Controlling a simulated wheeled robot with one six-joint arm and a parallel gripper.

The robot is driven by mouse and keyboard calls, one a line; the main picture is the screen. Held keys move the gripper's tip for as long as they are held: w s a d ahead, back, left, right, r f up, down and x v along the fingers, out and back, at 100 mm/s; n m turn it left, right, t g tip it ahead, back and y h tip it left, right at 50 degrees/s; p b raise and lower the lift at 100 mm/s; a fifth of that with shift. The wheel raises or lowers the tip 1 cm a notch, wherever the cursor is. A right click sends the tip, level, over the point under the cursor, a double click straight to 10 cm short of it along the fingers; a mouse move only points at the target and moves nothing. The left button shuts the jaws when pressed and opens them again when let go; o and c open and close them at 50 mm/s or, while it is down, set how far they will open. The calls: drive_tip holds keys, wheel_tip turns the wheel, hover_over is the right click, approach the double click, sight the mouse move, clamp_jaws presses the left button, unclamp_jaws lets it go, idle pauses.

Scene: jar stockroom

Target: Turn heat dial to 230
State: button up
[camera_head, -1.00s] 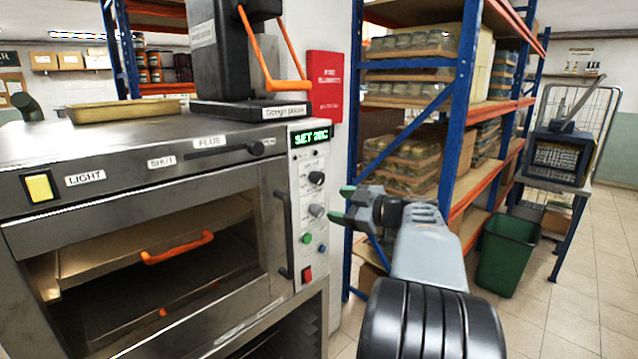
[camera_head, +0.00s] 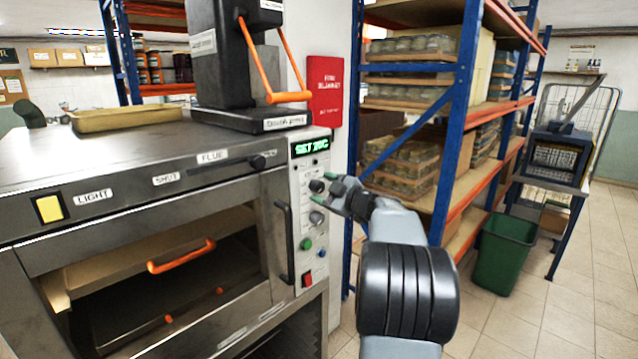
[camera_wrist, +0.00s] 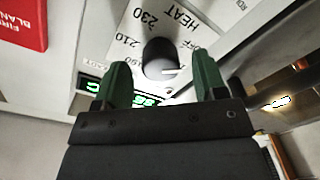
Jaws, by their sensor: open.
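The heat dial (camera_wrist: 160,57) is a dark round knob with a pale pointer line, on the oven's white control panel. In the wrist view it is upside down, with "HEAT", 190, 210, 230 and "OFF" printed around it. The pointer lies near the 190 and OFF side; its exact setting I cannot tell. In the head view the dial (camera_head: 317,186) is the upper knob. My gripper (camera_wrist: 162,82) is open, its two green fingers pointing at the dial, one on either side and seemingly just short of it. A green-lit display (camera_head: 311,147) above reads "SET" and an unclear value.
Below the dial are a grey knob (camera_head: 317,217), a green button (camera_head: 306,243) and a red switch (camera_head: 307,280). The oven door handle (camera_head: 284,240) stands out left of the panel. Blue-orange shelving (camera_head: 455,130) is close on the right.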

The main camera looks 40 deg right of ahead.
drive_tip(key=shift+x, duration=0.8)
drive_tip(key=shift+c, duration=0.3)
